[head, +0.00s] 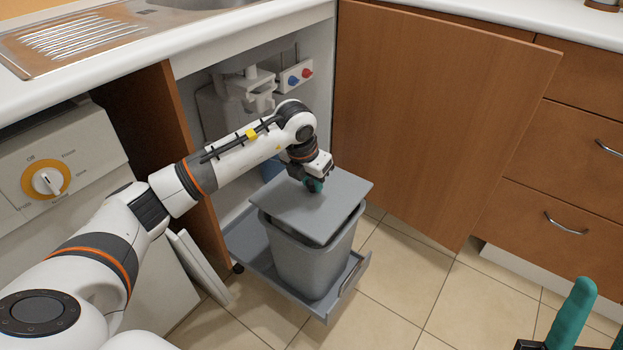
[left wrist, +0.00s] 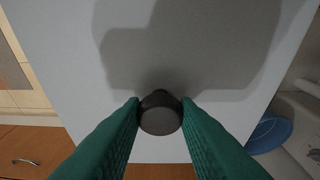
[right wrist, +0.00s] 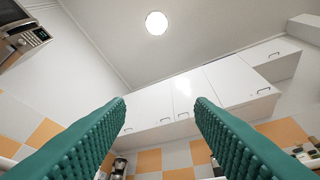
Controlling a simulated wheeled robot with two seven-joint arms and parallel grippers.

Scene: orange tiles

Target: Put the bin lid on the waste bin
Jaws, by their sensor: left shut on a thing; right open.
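The grey bin lid (head: 340,189) is a flat square plate, held over the grey waste bin (head: 310,262) in the head view. It looks tilted and turned a little against the bin's rim; I cannot tell whether it touches the rim. My left gripper (head: 313,184) is shut on the lid's dark round knob, which shows between the green fingers in the left wrist view (left wrist: 160,113). My right gripper (right wrist: 160,105) is open and empty, pointing up at the ceiling and wall cupboards. One green finger of it shows at the lower right of the head view.
The bin stands in a grey pull-out tray (head: 325,306) below the sink cabinet. An open brown cabinet door (head: 430,110) stands to the right. Pipes and a blue object are behind the lid. Tiled floor (head: 400,280) is clear at right.

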